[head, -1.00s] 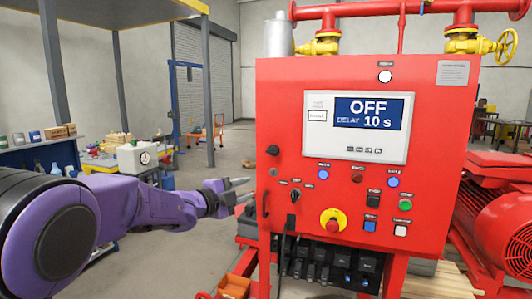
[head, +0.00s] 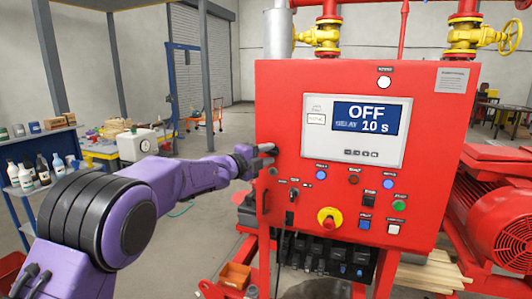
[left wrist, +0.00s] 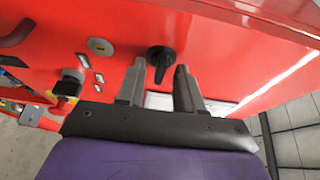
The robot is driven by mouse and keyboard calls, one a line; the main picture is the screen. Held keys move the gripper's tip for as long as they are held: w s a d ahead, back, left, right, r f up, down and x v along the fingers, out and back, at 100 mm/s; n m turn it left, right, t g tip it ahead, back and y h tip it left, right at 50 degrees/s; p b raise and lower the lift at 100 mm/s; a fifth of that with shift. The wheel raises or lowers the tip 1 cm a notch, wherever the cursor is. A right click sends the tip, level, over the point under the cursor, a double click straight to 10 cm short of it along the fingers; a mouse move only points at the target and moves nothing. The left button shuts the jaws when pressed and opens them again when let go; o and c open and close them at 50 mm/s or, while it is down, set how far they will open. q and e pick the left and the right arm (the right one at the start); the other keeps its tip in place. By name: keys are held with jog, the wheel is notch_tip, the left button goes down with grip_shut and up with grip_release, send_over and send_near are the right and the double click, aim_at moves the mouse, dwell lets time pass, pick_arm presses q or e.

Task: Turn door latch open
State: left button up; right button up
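The door latch is a black rotary knob (left wrist: 160,58) on the red cabinet door (head: 290,215), seen in the left wrist view. My right gripper is not in view.
A round grey lock (left wrist: 100,46) sits beside the latch. A dark pull handle (head: 264,203) is lower on the door's left edge. The door also carries a display (head: 356,130), several buttons and a red-and-yellow emergency stop (head: 328,219). Open floor lies left of the cabinet.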

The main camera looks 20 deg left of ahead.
pick_arm(q)
grip_shut()
jog(key=n+t+b, duration=0.1)
jog(key=n+b, duration=0.1)
jog(key=n, duration=0.1)
jog(key=n+t+b, duration=0.1)
jog(key=n+b, duration=0.2)
jog(key=f+n+t+b, duration=0.1)
jog(key=n+b, duration=0.1)
jog(key=n, duration=0.1)
jog(key=shift+d+f+y, duration=0.1)
jog(key=shift+d+y, duration=0.05)
jog(key=shift+y, duration=0.15)
jog(key=shift+d+n+t+y+b, duration=0.1)
jog(key=shift+n+t+y+b, duration=0.7)
jog(key=shift+n, duration=1.35)
jog(key=shift+d+n+t+y+b, duration=0.15)
jog(key=shift+n+y+b, duration=0.4)
jog(key=shift+n+y, duration=1.15)
jog(key=shift+d+n+t+y+b, duration=0.1)
jog(key=shift+n+t+y+b, duration=0.55)
jog(key=shift+n, duration=2.4)
